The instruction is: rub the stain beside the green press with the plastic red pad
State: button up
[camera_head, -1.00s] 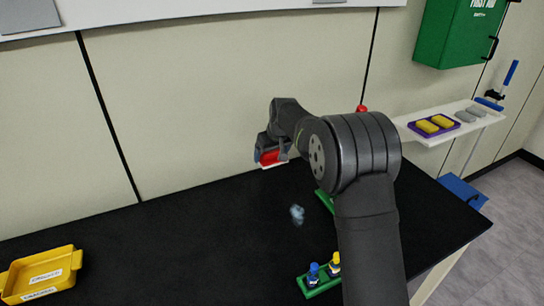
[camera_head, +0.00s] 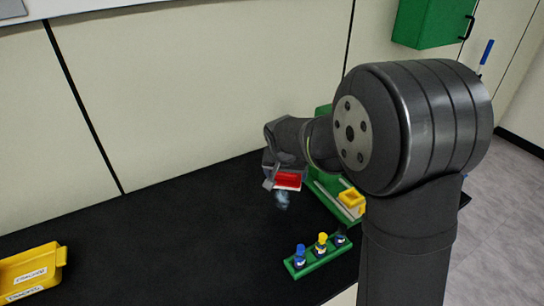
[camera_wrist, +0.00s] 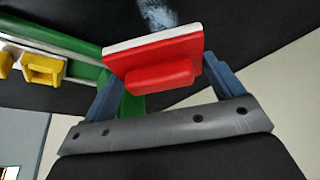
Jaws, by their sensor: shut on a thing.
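The red pad (camera_head: 287,180) has a red back with a grip block and a white underside. My gripper (camera_head: 285,184) is shut on its grip block; the pad also shows between the fingers in the wrist view (camera_wrist: 150,58). In the wrist view the stain (camera_wrist: 157,12) lies just beyond the pad's white edge. A gap between pad and bench cannot be judged. The green press (camera_head: 326,193), with grey rails and a yellow part (camera_head: 351,201), stands right of the stain, partly hidden by my arm.
A green rack (camera_head: 318,258) with blue- and yellow-topped bottles stands in front of the press. A yellow tray (camera_head: 30,272) with labels is at the far left. The black bench (camera_head: 170,230) is clear between tray and stain. A wall rises behind.

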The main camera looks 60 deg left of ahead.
aim_at(291, 182)
jog(key=d, duration=0.2)
jog(key=shift+s+d+f+m, duration=0.1)
jog(key=shift+d+f+m, duration=0.05)
jog(key=shift+d+m, duration=0.2)
jog(key=shift+d+f, duration=0.2)
jog(key=shift+f, duration=3.2)
jog(key=shift+a+f, duration=0.45)
jog(key=shift+f, duration=0.2)
jog(key=shift+c, duration=0.2)
jog(key=shift+a+f, duration=0.15)
jog(key=shift+a, duration=3.6)
jog(key=shift+d, duration=4.2)
jog(key=shift+r, duration=4.2)
jog(key=shift+a, duration=0.1)
